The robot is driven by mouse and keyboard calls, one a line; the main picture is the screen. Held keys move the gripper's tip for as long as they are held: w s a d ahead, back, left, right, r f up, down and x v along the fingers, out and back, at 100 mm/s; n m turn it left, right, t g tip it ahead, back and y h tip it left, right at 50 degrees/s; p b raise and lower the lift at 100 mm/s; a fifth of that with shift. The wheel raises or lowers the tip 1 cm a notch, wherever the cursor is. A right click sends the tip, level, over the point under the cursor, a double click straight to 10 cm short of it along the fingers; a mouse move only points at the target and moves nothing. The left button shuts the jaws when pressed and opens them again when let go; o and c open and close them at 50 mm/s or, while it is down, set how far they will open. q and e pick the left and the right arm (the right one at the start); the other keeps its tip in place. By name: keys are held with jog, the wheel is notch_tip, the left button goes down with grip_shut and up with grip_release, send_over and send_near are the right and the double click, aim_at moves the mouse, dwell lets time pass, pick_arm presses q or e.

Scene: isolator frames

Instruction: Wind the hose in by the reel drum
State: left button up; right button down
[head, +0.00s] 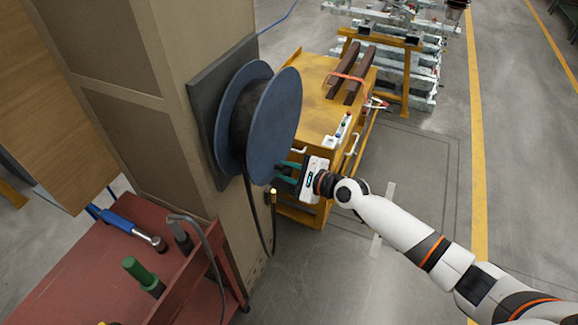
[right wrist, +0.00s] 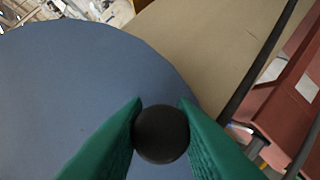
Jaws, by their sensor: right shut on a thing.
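The reel drum (head: 275,118) has blue discs and is mounted on a dark plate on the column. The black hose (head: 249,205) hangs from the drum's underside; a brass-coloured tip (head: 274,191) shows beside it. In the right wrist view, dark strands, probably hose (right wrist: 258,75), run past the blue disc (right wrist: 75,85). My right gripper (head: 284,174) is at the drum's lower front edge. Its green fingers (right wrist: 161,112) are shut on a round black knob (right wrist: 161,134) in front of the disc. The knob's mount is hidden. My left gripper is not in view.
A red cart (head: 75,265) with a blue-handled tool (head: 132,228) and a green-handled tool (head: 138,270) stands at lower left. A yellow cabinet (head: 312,112) with dark bars (head: 355,75) is behind the drum. Grey floor (head: 335,275) is clear below my right arm.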

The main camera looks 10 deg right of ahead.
jog(key=shift+s+f, duration=0.15)
jog(key=shift+f, duration=0.1)
jog(key=c, duration=1.3)
grip_release()
jog(key=shift+o, duration=0.6)
jog(key=shift+r, duration=0.15)
jog(key=b+v, duration=0.1)
jog(key=v, duration=1.1)
